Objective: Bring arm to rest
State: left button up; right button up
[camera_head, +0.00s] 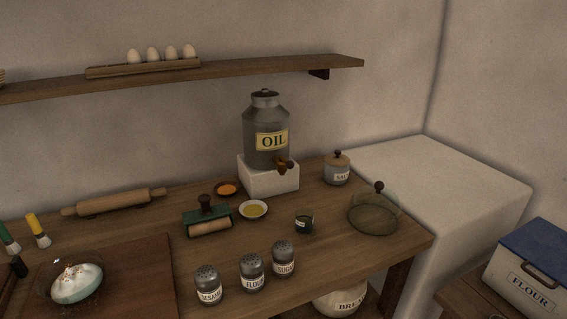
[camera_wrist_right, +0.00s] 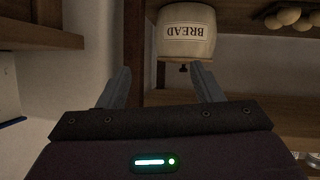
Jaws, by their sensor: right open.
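My right gripper (camera_wrist_right: 162,88) shows in the right wrist view with its two grey fingers apart and nothing between them. A cream crock marked BREAD (camera_wrist_right: 187,36) is beyond the fingertips in that view, apart from them and upside down in the picture. The same bread crock (camera_head: 340,301) shows partly in the head view, below the front edge of the wooden table (camera_head: 225,275). Neither of my arms shows in the head view. My left gripper is in neither view.
On the table stand an oil can (camera_head: 266,130) on a white block, three shakers (camera_head: 252,272), a glass dome (camera_head: 375,213), a salt jar (camera_head: 337,170), a rolling pin (camera_head: 115,202) and a bowl (camera_head: 75,285). A blue-lidded flour box (camera_head: 530,268) is at the right.

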jog(key=s+a+f+m+g+h, duration=0.1)
jog(key=s+a+f+g, duration=0.15)
jog(key=s+f, duration=0.65)
jog(key=s+a+f+m+g+h, duration=0.15)
jog(key=s+f+g, duration=0.25)
jog(key=s+f, duration=0.55)
jog(key=s+a+f+n+g, duration=0.1)
jog(key=s+a+f+g, duration=0.4)
jog(key=s+a+f, duration=0.6)
jog(key=s+a, duration=0.3)
jog(key=shift+n, duration=0.35)
jog(key=shift+a+y, duration=0.1)
jog(key=shift+y, duration=0.15)
